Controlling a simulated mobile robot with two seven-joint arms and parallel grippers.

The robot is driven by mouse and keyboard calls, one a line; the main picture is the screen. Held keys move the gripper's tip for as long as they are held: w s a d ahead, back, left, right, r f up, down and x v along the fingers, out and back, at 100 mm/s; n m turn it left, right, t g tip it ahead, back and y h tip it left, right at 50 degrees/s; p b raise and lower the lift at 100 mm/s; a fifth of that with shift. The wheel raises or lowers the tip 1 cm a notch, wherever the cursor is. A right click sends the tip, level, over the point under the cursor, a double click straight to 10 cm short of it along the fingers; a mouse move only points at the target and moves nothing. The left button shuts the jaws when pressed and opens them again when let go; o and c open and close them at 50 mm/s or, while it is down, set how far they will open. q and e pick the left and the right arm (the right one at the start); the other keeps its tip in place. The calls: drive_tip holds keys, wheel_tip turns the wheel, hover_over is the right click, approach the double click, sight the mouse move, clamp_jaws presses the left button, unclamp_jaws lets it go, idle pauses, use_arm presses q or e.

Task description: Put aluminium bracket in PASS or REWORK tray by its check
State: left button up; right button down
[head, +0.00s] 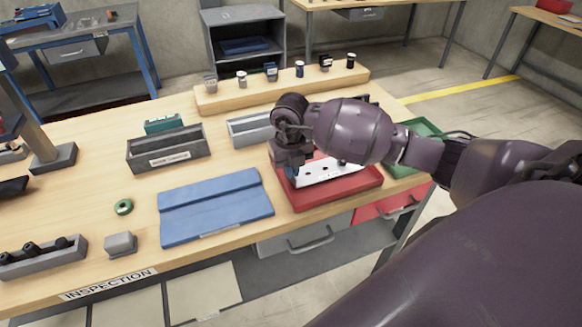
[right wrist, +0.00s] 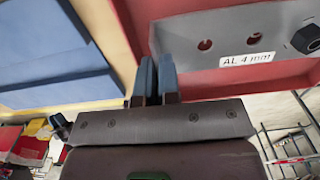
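The aluminium bracket (head: 330,170) is a pale plate with dark holes. It is at the red tray (head: 340,197); whether it rests on the tray floor is hard to tell. In the right wrist view the bracket (right wrist: 215,55) shows a label "AL 4 mm", two reddish holes and a dark hex bolt. My right gripper (head: 291,171) is at the bracket's left end. Its blue-tipped fingers (right wrist: 156,78) are close together with the bracket's edge between them. A green tray (head: 428,160) stands behind the red one, partly hidden by my right arm. My left gripper is not in view.
A blue mat (head: 215,205) lies left of the red tray. Grey bins (head: 168,150) stand behind it. A wooden rack (head: 285,90) with several small parts runs along the back.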

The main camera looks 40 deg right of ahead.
drive_tip(key=shift+f, duration=0.5)
drive_tip(key=c, duration=1.3)
unclamp_jaws()
drive_tip(key=shift+c, duration=0.2)
drive_tip(key=shift+r, duration=0.15)
wheel_tip(320, 180, up, 13)
